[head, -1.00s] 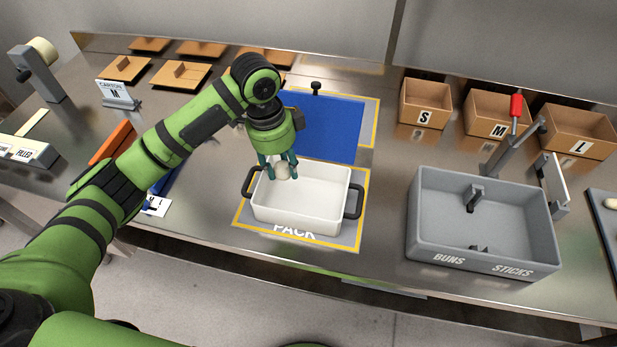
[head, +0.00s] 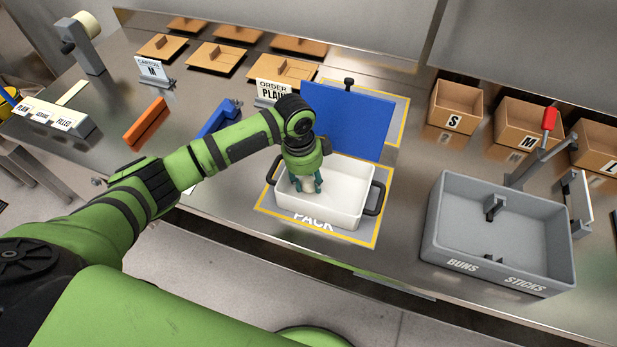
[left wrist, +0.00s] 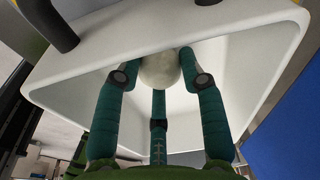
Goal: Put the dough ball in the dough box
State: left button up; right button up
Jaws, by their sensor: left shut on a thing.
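The dough box is a white bin (head: 352,206) with black handles, on the yellow-edged PACK mat (head: 367,240). It also shows in the left wrist view (left wrist: 265,55). My left gripper (head: 305,187) reaches down inside the box. In the left wrist view its teal fingers (left wrist: 160,75) are shut around the round, off-white dough ball (left wrist: 159,70). Whether the ball touches the box floor cannot be told. In the head view the fingers and arm largely hide the ball. My right gripper is not in view.
A blue panel (head: 345,120) stands just behind the box. A grey bin (head: 495,265) marked BUNS and STICKS is to the right. Cartons S (head: 455,105) and M stand behind it. An orange block (head: 147,123) and a blue tool (head: 218,118) lie at the left.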

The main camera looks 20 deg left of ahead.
aim_at(303, 181)
pick_arm(q)
jog(key=shift+f, duration=0.1)
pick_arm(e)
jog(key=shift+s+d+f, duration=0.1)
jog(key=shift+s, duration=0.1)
pick_arm(q)
jog(key=o, duration=1.1)
jog(key=shift+o, duration=0.2)
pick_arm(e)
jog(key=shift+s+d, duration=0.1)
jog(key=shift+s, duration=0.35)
pick_arm(q)
notch_tip(303, 181, up, 12)
jog(key=a+b, duration=0.1)
jog(key=shift+a+b, duration=0.2)
jog(key=shift+b, duration=0.15)
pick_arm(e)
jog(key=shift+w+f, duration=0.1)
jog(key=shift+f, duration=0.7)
pick_arm(q)
jog(key=shift+s, duration=0.1)
